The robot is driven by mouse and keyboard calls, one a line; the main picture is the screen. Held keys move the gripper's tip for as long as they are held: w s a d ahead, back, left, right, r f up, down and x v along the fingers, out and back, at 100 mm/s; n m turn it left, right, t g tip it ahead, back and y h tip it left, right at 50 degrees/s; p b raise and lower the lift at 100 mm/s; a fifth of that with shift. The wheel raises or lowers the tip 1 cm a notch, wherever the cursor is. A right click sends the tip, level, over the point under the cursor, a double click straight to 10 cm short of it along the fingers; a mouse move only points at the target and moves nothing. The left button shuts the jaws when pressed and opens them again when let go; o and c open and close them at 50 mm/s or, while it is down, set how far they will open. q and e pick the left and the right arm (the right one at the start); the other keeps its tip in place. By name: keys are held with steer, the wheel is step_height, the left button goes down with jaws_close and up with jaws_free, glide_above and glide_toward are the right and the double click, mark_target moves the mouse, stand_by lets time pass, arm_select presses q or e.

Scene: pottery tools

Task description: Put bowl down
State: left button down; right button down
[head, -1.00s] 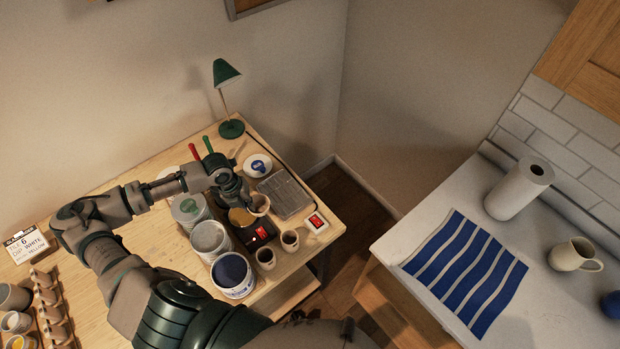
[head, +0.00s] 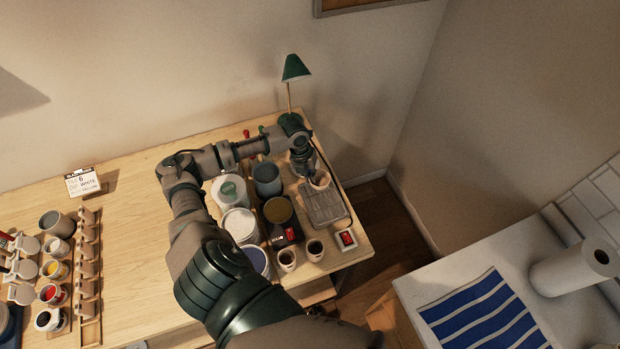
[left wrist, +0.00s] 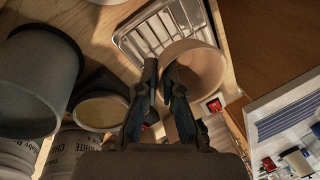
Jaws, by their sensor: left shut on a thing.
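My left gripper (head: 308,173) is shut on a small cream bowl (head: 320,181) above the table's right part. In the left wrist view the fingers (left wrist: 160,72) pinch the wall of the bowl (left wrist: 200,68), which is tilted with its opening partly towards the camera. The bowl overlaps the far end of a grey ribbed metal rack (head: 325,208) in the head view; the rack also shows behind it in the left wrist view (left wrist: 152,32). I cannot tell whether the bowl touches the rack. My right gripper is not in view.
Glaze buckets (head: 239,224) and a dark scale (head: 288,234) with a round tan-topped container (head: 278,210) stand left of the rack. Two small cups (head: 315,250) and a red-screened device (head: 347,239) are in front. A green lamp (head: 293,70) stands behind.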

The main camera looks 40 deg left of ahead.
arm_select(q)
steer(key=shift+w, duration=0.35)
steer(key=shift+d+f, duration=0.1)
steer(key=shift+d, duration=0.05)
steer(key=f, duration=0.2)
steer(key=f+p, duration=0.1)
steer(key=shift+s+a+f, duration=0.1)
steer(key=shift+s+a, duration=0.1)
steer(key=shift+a, duration=0.05)
steer(key=shift+w+a+f, duration=0.1)
steer(key=shift+a, duration=0.1)
steer(key=c, duration=1.7)
jaws_free()
steer(key=shift+a+f, duration=0.1)
steer(key=shift+a, duration=0.1)
steer(key=shift+c, duration=0.2)
steer(key=o, duration=0.4)
steer(key=shift+a, duration=0.1)
steer(key=shift+d, duration=0.25)
steer(key=shift+d+r, duration=0.15)
steer(key=shift+r, duration=0.45)
steer(key=shift+b+v, duration=0.95)
steer(key=shift+v, duration=4.6)
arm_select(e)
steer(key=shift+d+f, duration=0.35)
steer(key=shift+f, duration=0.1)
